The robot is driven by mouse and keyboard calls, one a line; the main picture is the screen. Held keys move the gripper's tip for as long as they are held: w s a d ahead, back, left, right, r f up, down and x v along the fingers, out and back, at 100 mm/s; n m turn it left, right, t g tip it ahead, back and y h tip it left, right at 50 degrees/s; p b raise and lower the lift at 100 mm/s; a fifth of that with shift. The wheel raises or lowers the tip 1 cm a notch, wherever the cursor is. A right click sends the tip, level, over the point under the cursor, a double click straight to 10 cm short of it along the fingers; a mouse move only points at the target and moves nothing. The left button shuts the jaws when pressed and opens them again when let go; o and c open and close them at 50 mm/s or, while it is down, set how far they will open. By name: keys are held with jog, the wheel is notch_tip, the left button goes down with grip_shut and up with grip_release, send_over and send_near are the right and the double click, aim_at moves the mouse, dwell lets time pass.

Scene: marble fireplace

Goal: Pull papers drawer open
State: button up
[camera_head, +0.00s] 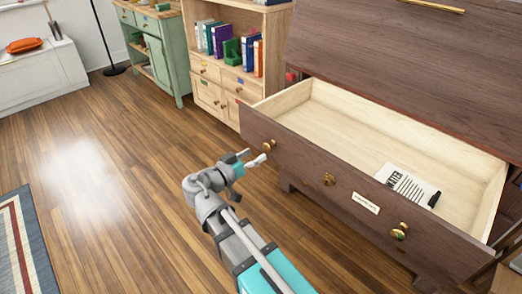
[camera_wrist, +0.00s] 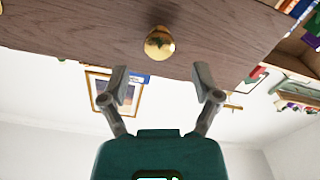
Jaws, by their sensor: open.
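The papers drawer (camera_head: 330,178) of the dark wooden dresser is pulled well out, with its pale inside showing. Its front bears a small label (camera_head: 366,202) and several round brass knobs. Papers with printed lines (camera_head: 406,184) and a small black item lie inside toward the right. My gripper (camera_head: 256,157) is open and empty, just in front of the left knob (camera_head: 268,146). In the wrist view the knob (camera_wrist: 159,43) is beyond the open fingertips (camera_wrist: 164,88), apart from them, against the brown drawer front (camera_wrist: 90,30).
A pale bookcase (camera_head: 225,75) with books and small drawers stands to the left of the dresser. A green cabinet (camera_head: 160,50) is farther back. The wooden floor (camera_head: 110,170) to the left is clear, with a striped rug (camera_head: 25,240) at the edge.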

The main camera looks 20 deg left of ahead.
jog(key=v, duration=0.7)
jog(key=shift+s, duration=0.2)
dwell(0.5)
